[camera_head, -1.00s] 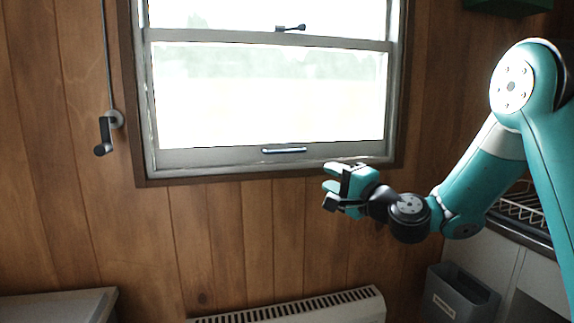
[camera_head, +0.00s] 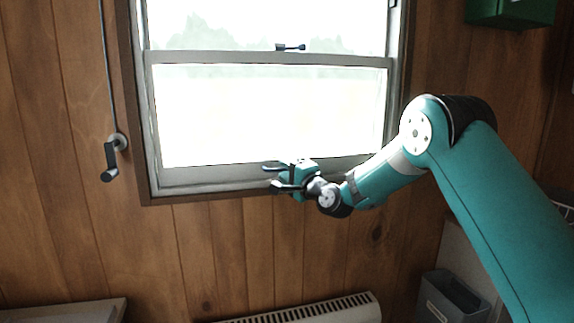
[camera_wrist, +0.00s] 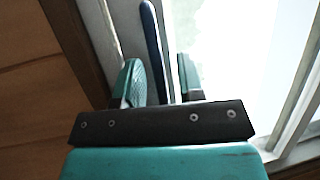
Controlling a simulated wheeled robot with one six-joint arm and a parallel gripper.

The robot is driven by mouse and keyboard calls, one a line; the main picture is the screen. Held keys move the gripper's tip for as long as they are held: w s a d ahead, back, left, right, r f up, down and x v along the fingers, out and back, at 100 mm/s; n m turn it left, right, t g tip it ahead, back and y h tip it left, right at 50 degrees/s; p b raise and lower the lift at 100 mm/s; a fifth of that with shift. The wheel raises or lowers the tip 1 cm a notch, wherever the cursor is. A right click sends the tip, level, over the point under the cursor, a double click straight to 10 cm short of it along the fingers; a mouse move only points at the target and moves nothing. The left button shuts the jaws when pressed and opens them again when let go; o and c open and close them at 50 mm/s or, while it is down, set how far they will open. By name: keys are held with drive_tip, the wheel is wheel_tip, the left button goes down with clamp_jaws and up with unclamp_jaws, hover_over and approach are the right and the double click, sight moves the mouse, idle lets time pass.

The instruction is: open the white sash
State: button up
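The white sash (camera_head: 205,176) is the lower pane of the window, and its bottom rail rests at the sill, so it looks closed. My gripper (camera_head: 272,177) is at the bottom rail, near its middle, and covers the rail's pull handle in the head view. In the wrist view, the dark blue handle (camera_wrist: 152,40) runs lengthwise between the two teal fingertips of my gripper (camera_wrist: 160,78). The fingers are apart, with a visible gap on the right of the handle. I cannot tell whether the left finger touches it.
A dark latch (camera_head: 290,47) sits on the rail between the panes. A crank (camera_head: 112,160) on a rod hangs left of the window. Below are a white heater (camera_head: 335,311), a grey bin (camera_head: 450,298) and a counter corner (camera_head: 65,311). A green box (camera_head: 510,10) is at the upper right.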

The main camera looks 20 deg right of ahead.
drive_tip(key=shift+w+a, duration=0.1)
drive_tip(key=shift+w, duration=0.05)
drive_tip(key=shift+c, duration=0.4)
clamp_jaws()
drive_tip(key=p, duration=1.1)
approach(275, 89)
drive_tip(key=x, duration=0.5)
drive_tip(key=shift+r, duration=0.1)
drive_tip(key=shift+o, duration=0.4)
unclamp_jaws()
